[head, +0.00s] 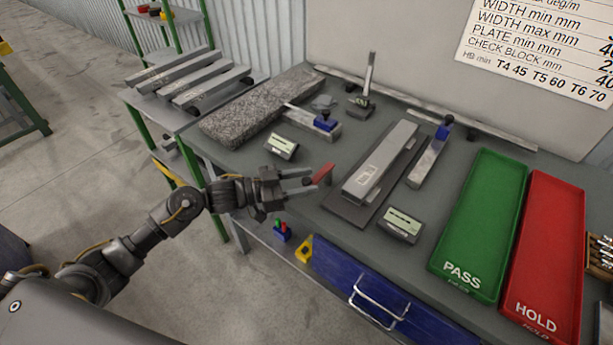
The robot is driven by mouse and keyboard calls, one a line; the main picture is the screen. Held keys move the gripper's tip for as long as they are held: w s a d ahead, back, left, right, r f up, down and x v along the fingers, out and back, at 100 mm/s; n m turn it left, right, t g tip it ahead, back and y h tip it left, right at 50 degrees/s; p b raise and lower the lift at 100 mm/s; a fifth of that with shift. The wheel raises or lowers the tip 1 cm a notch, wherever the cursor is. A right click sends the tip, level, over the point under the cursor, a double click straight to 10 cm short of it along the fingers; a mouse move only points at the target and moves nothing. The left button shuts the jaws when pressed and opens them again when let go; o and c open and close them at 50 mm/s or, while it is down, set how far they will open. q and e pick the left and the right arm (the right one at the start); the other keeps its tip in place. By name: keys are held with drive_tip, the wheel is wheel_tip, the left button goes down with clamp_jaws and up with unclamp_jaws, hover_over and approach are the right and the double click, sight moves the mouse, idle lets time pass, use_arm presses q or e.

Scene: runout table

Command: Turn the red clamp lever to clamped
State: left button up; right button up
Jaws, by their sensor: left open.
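The red clamp lever (323,173) stands at the left front end of a grey metal bar (380,160) on a dark base plate (338,206). My left gripper (306,181) is open, with its fingers pointing right at the lever. The fingertips are very close to the lever; I cannot tell whether they touch it. Nothing shows held in the jaws. My right gripper does not show.
Small displays (281,147) and (401,225) stand on the table on either side of the bar. A blue-topped gauge (325,122) is behind. A green PASS tray (483,220) and a red HOLD tray (548,250) lie right. A granite block (258,108) lies back left.

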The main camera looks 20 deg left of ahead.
use_arm(q)
drive_tip(key=shift+w+d, duration=0.25)
drive_tip(key=shift+d, duration=0.25)
clamp_jaws()
